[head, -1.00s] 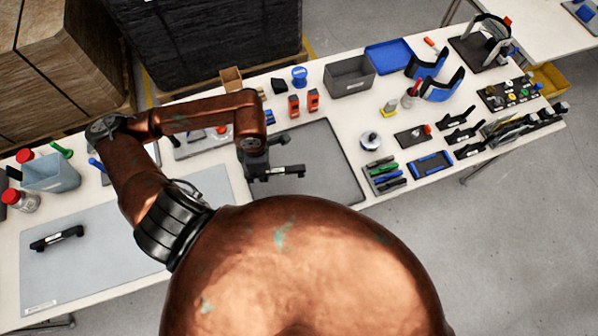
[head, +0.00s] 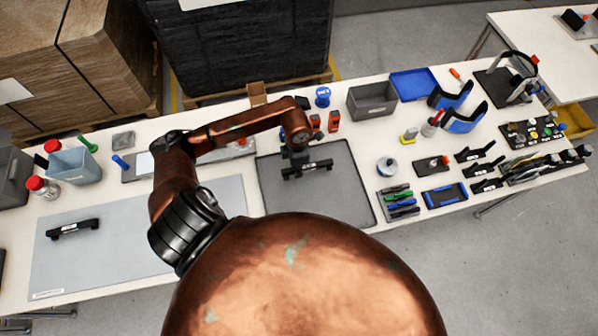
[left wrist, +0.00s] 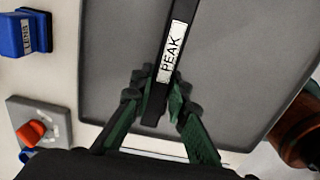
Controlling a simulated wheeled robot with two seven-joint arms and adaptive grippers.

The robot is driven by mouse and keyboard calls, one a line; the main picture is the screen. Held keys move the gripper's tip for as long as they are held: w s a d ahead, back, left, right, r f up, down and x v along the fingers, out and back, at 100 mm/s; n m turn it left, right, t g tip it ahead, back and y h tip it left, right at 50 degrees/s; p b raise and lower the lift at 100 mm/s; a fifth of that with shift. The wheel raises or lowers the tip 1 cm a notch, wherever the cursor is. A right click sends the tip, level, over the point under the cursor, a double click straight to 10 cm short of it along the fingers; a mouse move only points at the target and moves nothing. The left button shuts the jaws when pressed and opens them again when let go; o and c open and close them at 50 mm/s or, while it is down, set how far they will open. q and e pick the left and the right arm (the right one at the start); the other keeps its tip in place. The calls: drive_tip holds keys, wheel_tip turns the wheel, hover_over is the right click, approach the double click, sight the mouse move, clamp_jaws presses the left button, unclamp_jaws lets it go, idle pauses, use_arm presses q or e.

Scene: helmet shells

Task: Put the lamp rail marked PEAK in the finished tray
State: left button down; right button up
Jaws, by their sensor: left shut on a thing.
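My left gripper (head: 297,162) is shut on a black lamp rail (head: 318,166) in the head view. The left wrist view shows the rail (left wrist: 176,30) with a white label reading PEAK, gripped between the green-lined fingers (left wrist: 161,100) near one end. The rail is over a flat dark grey tray (head: 350,200), which fills much of the wrist view (left wrist: 240,80). I cannot tell whether the rail touches the tray floor. My right gripper is not in view.
Another black rail (head: 73,229) lies on the light grey mat (head: 110,265) at left. A blue spool-like item (head: 322,97), orange items (head: 333,121) and a grey bin (head: 372,100) stand behind the tray. A rack of coloured tools (head: 398,203) is to its right.

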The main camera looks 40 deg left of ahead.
use_arm(q)
drive_tip(key=shift+w+f, duration=0.3)
drive_tip(key=shift+f, duration=0.05)
drive_tip(key=shift+w+f+p, duration=0.15)
drive_tip(key=shift+f+p, duration=0.15)
drive_tip(key=shift+f, duration=1.4)
drive_tip(key=shift+f, duration=0.15)
drive_tip(key=c, duration=1.9)
unclamp_jaws()
wheel_tip(320, 180, up, 12)
drive_tip(key=shift+r+b, duration=0.15)
drive_tip(key=shift+b, duration=0.3)
